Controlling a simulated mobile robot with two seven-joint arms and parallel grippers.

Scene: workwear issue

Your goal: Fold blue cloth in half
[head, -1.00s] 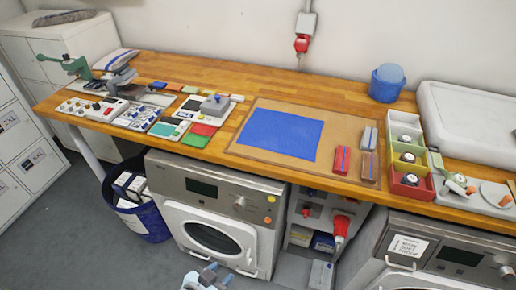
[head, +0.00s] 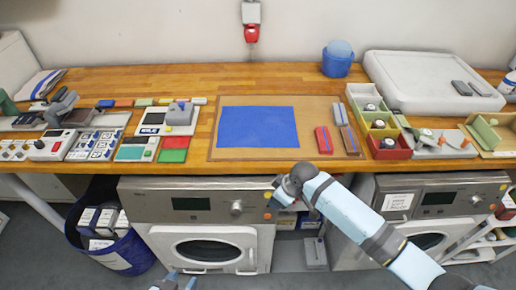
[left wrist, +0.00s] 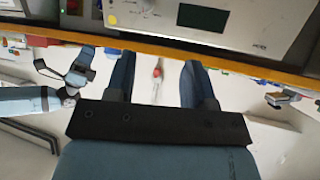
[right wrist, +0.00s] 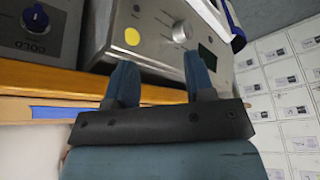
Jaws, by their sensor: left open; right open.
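The blue cloth (head: 257,127) lies flat and spread as a rectangle on the brown board (head: 307,108) on the wooden worktop. A blue strip, apparently the cloth (right wrist: 65,112), shows at the left of the right wrist view. My left gripper (head: 180,282) is at the bottom edge of the head view, below worktop height, and is cut off there. Its fingers are apart and empty in the left wrist view (left wrist: 157,72). My right arm reaches in front of the worktop's edge; its fingers are apart and empty in the right wrist view (right wrist: 155,75). Neither gripper touches the cloth.
A blue bucket (head: 337,63) stands behind. Washing machines (head: 200,225) are under the worktop.

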